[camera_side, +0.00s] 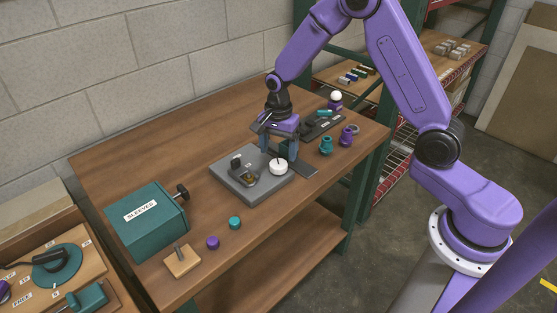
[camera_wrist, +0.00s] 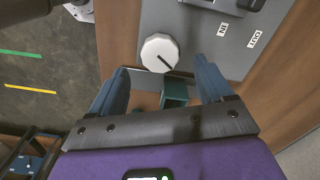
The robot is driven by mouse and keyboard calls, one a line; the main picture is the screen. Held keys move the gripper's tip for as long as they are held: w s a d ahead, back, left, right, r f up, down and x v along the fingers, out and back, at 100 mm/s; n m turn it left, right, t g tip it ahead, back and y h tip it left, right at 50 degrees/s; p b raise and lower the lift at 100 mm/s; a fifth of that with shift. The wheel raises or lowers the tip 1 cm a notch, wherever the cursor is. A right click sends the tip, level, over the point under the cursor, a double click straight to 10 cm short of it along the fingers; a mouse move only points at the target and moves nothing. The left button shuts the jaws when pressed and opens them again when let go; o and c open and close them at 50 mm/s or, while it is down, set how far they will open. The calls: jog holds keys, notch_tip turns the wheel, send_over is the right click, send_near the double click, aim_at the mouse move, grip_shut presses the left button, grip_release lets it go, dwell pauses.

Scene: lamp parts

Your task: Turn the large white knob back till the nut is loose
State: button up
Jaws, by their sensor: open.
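The large white knob (camera_side: 278,168) sits at the right end of a grey fixture block (camera_side: 235,190). In the wrist view the knob (camera_wrist: 159,52) has a ribbed rim and a dark pointer line slanting to the lower right. My gripper (camera_side: 279,158) is over the knob end of the block, pointing down. Its blue fingers are apart, and in the wrist view the knob appears just beyond the open fingertips (camera_wrist: 160,65); I cannot tell whether they touch it. A dark upright piece (camera_side: 236,162) stands on the block. I cannot make out the nut.
A teal SLEEVES box (camera_side: 146,222), a small wooden block (camera_side: 182,261) and purple and teal caps (camera_side: 213,242) are to the left. Teal (camera_side: 326,146) and purple (camera_side: 346,137) parts stand close on the right. IN and OUT labels (camera_wrist: 254,39) mark the block.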

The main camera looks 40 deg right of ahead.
aim_at(279, 163)
jog(key=shift+f, duration=2.25)
jog(key=c, duration=1)
